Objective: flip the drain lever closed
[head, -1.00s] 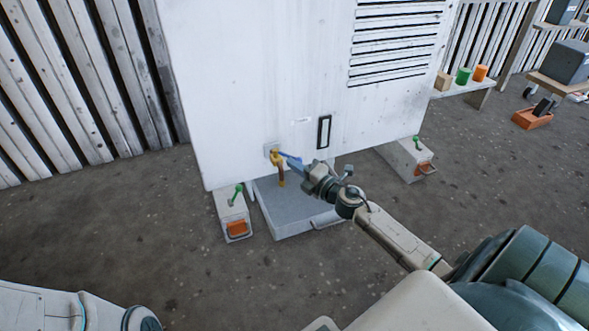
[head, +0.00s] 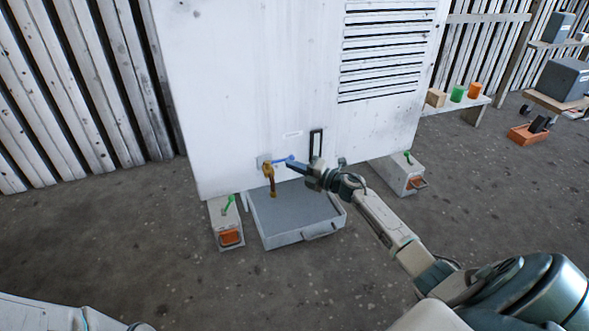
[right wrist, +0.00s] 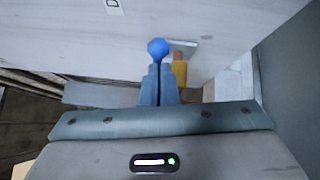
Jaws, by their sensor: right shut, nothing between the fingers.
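The drain valve (head: 268,174) is a brass tap low on the front of the white housing, with its spout pointing down. Its blue lever (head: 282,160) sticks out sideways to the right, about level, and ends in a round knob. In the right wrist view the blue knob (right wrist: 158,47) shows just beyond the fingertips, with the yellow valve body (right wrist: 180,72) to its right. My right gripper (head: 290,166) is shut and empty, its tips close to the lever's knob end. I cannot tell whether they touch. My left gripper is out of view.
A grey drain tray (head: 290,212) lies on the ground under the valve. Small boxes with green levers stand at the left (head: 226,222) and right (head: 402,176). A narrow dark-framed window (head: 316,143) is above the gripper. A bench (head: 450,104) with blocks stands at the back right.

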